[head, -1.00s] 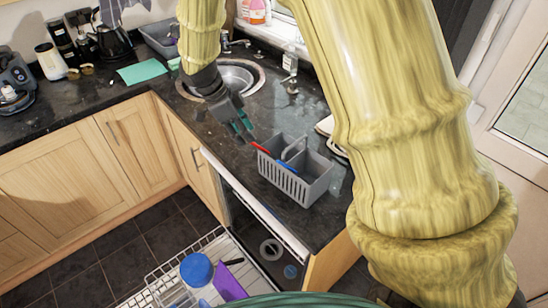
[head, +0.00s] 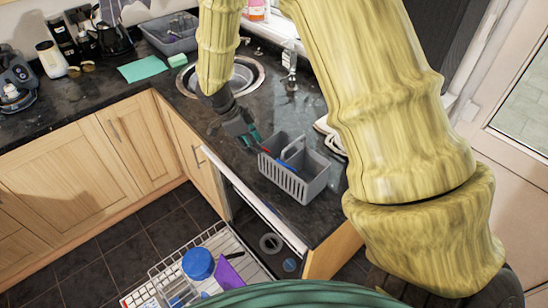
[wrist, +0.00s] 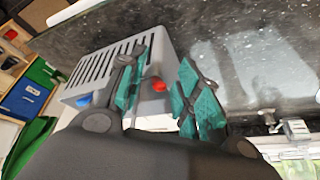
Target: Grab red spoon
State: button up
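The red spoon (head: 265,153) leans in the grey slotted caddy (head: 296,181) on the dark counter, and only its upper part shows. In the wrist view, the spoon's red end (wrist: 158,86) lies between the two teal finger pads, with dark gaps to either side. My gripper (head: 251,138) is open at the caddy's far left corner, right by the spoon. It also shows open in the wrist view (wrist: 168,62). I cannot tell whether either finger touches the spoon.
A blue utensil (head: 287,165) stands in the same caddy, near the spoon. The sink (head: 240,75) and tap lie behind my gripper. An open dishwasher rack (head: 218,262) with a blue container (head: 198,263) is below the counter. The counter left of the sink has free room.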

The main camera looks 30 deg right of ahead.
grip_shut()
